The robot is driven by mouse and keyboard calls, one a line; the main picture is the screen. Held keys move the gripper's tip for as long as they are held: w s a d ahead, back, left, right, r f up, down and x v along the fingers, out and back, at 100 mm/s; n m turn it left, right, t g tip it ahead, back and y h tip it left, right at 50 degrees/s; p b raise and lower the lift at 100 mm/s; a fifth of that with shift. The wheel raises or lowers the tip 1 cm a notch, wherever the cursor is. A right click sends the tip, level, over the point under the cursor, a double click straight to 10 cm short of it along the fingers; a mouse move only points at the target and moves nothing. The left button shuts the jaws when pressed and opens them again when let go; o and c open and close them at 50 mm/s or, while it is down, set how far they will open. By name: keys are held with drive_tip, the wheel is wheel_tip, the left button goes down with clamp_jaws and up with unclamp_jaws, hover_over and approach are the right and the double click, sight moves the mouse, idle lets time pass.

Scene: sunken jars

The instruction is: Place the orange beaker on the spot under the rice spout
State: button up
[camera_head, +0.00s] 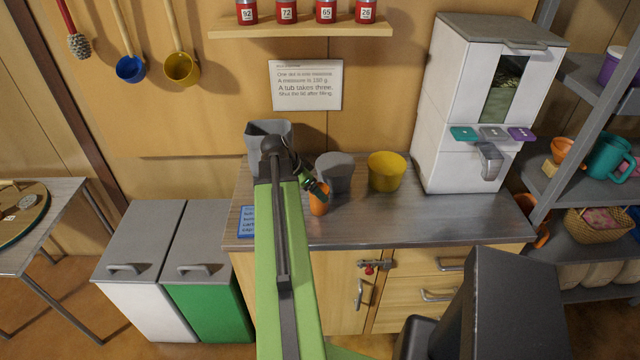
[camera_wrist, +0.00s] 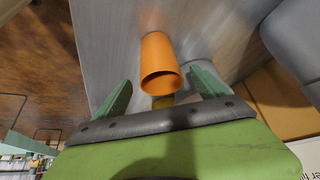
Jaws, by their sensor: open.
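The orange beaker (camera_head: 319,204) stands on the grey counter near its front edge, partly hidden by my gripper. In the wrist view the beaker (camera_wrist: 160,65) lies between and just beyond my two green fingers, its open mouth toward the camera. My gripper (camera_head: 317,188) is open at the beaker, with a gap visible beside each finger in the wrist view. The white rice dispenser (camera_head: 455,110) stands at the right end of the counter, with a grey spout (camera_head: 490,160) on its front. I cannot make out a marked spot under the spout.
A grey tub (camera_head: 336,170) and a yellow tub (camera_head: 386,171) stand right of my gripper, between it and the dispenser. A grey container (camera_head: 262,135) is behind my arm. The counter front (camera_head: 440,215) is clear. A shelf rack (camera_head: 590,195) stands at the far right.

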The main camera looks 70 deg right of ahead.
drive_tip(key=p+v, duration=0.2)
drive_tip(key=v, duration=0.2)
drive_tip(key=shift+a+r, duration=0.1)
